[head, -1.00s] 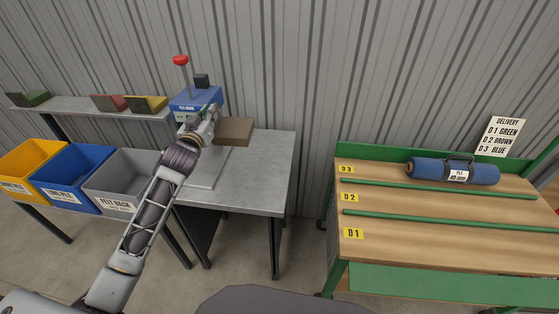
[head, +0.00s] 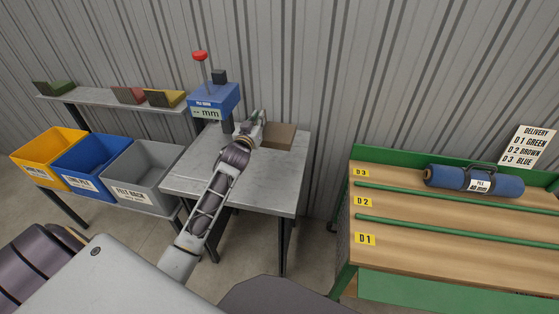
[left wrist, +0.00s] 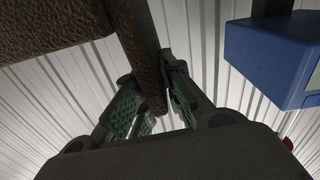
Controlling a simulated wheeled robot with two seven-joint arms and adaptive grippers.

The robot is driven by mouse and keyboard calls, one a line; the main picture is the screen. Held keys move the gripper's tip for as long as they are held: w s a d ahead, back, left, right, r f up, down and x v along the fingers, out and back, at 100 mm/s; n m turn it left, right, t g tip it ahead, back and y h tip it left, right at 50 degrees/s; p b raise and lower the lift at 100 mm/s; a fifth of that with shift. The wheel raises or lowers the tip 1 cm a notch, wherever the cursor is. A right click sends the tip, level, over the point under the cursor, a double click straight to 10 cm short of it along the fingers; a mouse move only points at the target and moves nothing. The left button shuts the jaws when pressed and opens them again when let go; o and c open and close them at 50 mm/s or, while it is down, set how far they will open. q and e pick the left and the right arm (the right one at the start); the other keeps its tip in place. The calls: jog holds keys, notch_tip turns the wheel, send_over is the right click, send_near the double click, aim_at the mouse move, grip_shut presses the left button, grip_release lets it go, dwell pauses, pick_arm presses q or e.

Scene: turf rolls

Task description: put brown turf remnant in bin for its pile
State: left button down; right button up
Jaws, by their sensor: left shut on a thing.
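The brown turf remnant (head: 279,135) is a flat brown block above the back of the grey table, right of the blue pile gauge (head: 213,98). My left gripper (head: 256,126) is at its left side. In the left wrist view the remnant (left wrist: 55,28) fills the upper left, and a brown textured bar runs down between the green finger pads (left wrist: 152,100), shut on it. The yellow bin (head: 24,155), blue bin (head: 80,179) and grey bin marked FELT BACK (head: 134,189) stand in a row at left. The yellow and blue labels are hard to read. My right gripper is not seen.
The gauge has a red knob (head: 200,55) and a display reading "-- mm". A shelf (head: 112,105) with green, red and yellow sample pieces stands behind the bins. At right, a green-edged delivery rack (head: 430,222) holds a blue roll (head: 474,181). The table front (head: 250,195) is clear.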

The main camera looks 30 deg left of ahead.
pick_arm(q)
jog(key=shift+a+f+y, duration=0.3)
jog(key=shift+f, duration=0.3)
